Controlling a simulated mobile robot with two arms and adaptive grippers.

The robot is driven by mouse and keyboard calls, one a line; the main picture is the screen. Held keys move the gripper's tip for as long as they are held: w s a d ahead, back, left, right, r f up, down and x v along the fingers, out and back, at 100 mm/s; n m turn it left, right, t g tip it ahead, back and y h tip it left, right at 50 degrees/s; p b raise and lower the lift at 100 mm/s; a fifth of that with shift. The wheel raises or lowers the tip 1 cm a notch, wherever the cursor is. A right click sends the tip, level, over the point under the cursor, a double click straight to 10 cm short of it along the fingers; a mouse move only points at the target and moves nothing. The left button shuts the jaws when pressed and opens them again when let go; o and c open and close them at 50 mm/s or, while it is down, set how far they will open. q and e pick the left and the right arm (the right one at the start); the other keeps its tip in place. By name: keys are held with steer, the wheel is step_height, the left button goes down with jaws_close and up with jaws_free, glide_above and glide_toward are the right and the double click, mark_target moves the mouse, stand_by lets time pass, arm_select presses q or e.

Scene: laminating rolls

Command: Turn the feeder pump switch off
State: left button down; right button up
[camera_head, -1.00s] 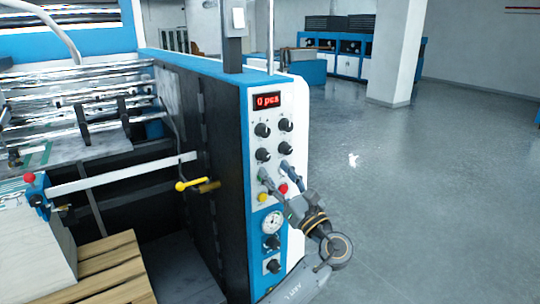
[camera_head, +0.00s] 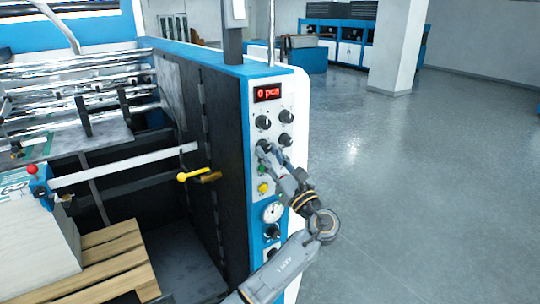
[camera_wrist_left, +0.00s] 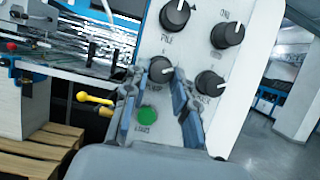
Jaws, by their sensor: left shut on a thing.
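The control panel (camera_head: 284,98) has black rotary knobs in two rows of two below a red display (camera_head: 268,93). My left gripper (camera_head: 269,151) is at the lower-left knob (camera_head: 263,146). In the left wrist view its two blue-grey fingers (camera_wrist_left: 157,80) are on either side of this knob (camera_wrist_left: 160,69), closed on it. My right gripper is not in view.
The lower-right knob (camera_wrist_left: 210,83) is close beside the right finger. A green button (camera_wrist_left: 147,115) lies just below the fingers, with a yellow button (camera_head: 262,188) and a gauge (camera_head: 272,212) lower down. A yellow-handled lever (camera_head: 190,175) sticks out left. Open floor lies right.

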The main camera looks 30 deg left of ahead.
arm_select(q)
steer(key=shift+f+n+g+b, duration=0.15)
steer(key=shift+n+g+b, duration=0.3)
steer(key=shift+b, duration=0.25)
steer(key=n+g+b, duration=0.1)
steer(key=n+b, duration=0.2)
steer(key=n+g+b, duration=0.2)
steer(key=n+b, duration=0.2)
steer(key=n+g+b, duration=0.2)
steer(key=n+b, duration=0.1)
steer(key=shift+w+d+n, duration=0.15)
steer(key=shift+w+n, duration=0.1)
steer(key=shift+w, duration=0.1)
steer(key=n+b, duration=0.1)
steer(key=n+g+b, duration=0.1)
steer(key=shift+r+n, duration=0.25)
steer(key=shift+n, duration=0.15)
steer(key=shift+w+r+n+g+h+b, duration=0.15)
steer(key=shift+n+g+h+b, duration=0.3)
steer(key=shift+n, duration=0.65)
steer(key=c, duration=1.1)
jaws_free()
steer(key=shift+o, duration=0.2)
